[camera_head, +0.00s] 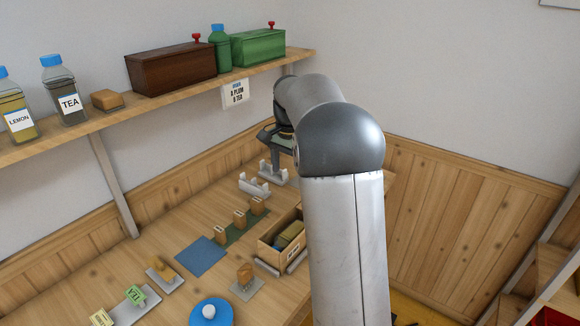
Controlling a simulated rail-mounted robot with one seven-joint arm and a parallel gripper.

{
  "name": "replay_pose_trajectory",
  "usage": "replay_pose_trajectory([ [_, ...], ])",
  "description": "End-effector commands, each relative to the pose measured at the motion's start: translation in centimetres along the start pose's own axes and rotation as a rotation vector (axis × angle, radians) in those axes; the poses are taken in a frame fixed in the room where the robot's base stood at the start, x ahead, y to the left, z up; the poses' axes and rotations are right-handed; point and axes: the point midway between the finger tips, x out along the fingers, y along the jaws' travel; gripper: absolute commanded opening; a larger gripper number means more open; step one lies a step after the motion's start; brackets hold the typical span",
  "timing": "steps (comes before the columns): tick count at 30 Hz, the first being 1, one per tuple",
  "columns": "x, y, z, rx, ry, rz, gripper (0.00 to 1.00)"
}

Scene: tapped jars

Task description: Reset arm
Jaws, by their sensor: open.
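My arm rises through the middle of the view and bends away toward the back wall. My gripper (272,136) shows as a dark shape at its far end, partly behind the arm. It is open, with nothing visibly held. It is below the wall shelf and above the back of the wooden table (185,215). A grey-white rack with upright prongs (255,186) stands below it. The picture does not show whether the gripper touches anything.
The shelf (110,118) bears a LEMON jar (18,121), a TEA jar (70,103), a brown box (172,70), a green bottle (220,52) and a green box (258,47). The table holds a wooden crate (268,256), a blue mat (201,256) and a blue disc (212,316).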

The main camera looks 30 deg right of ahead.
Motion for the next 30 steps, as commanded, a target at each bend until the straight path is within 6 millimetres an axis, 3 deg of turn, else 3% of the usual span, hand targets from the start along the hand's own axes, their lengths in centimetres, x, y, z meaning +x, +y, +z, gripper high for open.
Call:
replay_pose_trajectory([
  [6,-1.1,0.0,0.0,0.000,0.000,0.000,0.76],
  [22,-1.1,0.0,0.0,0.000,0.001,0.000,0.76],
  [26,-1.6,0.9,3.1,-0.097,0.002,-0.007,0.76],
  [30,-1.4,3.7,10.1,-0.327,0.007,-0.018,0.76],
])
